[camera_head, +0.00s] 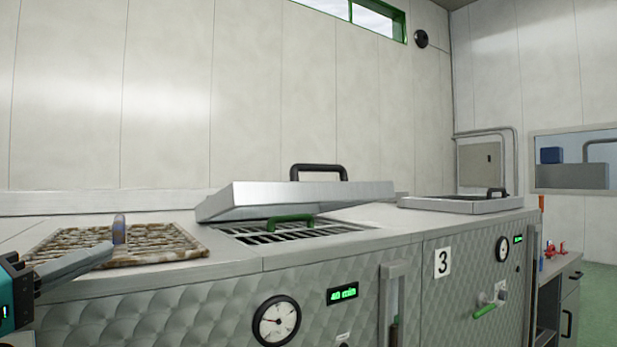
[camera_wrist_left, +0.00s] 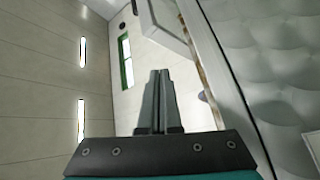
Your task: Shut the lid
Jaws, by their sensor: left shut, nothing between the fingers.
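The metal lid (camera_head: 310,196) with a black handle (camera_head: 318,171) is partly raised and tilted over an opening in the machine top. A slatted grate (camera_head: 265,237) with a green handle (camera_head: 290,222) shows beneath it. In the left wrist view the lid (camera_wrist_left: 163,22) appears as a pale panel at the top, ahead of the fingers. My left gripper (camera_head: 108,250) is shut and empty, left of the lid and apart from it, above a stained grate. Its closed fingers (camera_wrist_left: 158,78) also show in the left wrist view. My right gripper is in neither view.
The stained grate (camera_head: 170,245) lies left of the lid. A second lid (camera_head: 460,203) lies flat farther right, beyond the opening. The front panel carries a gauge (camera_head: 276,321), a green display (camera_head: 342,294) and an upright handle (camera_head: 394,300). The wall stands close behind.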

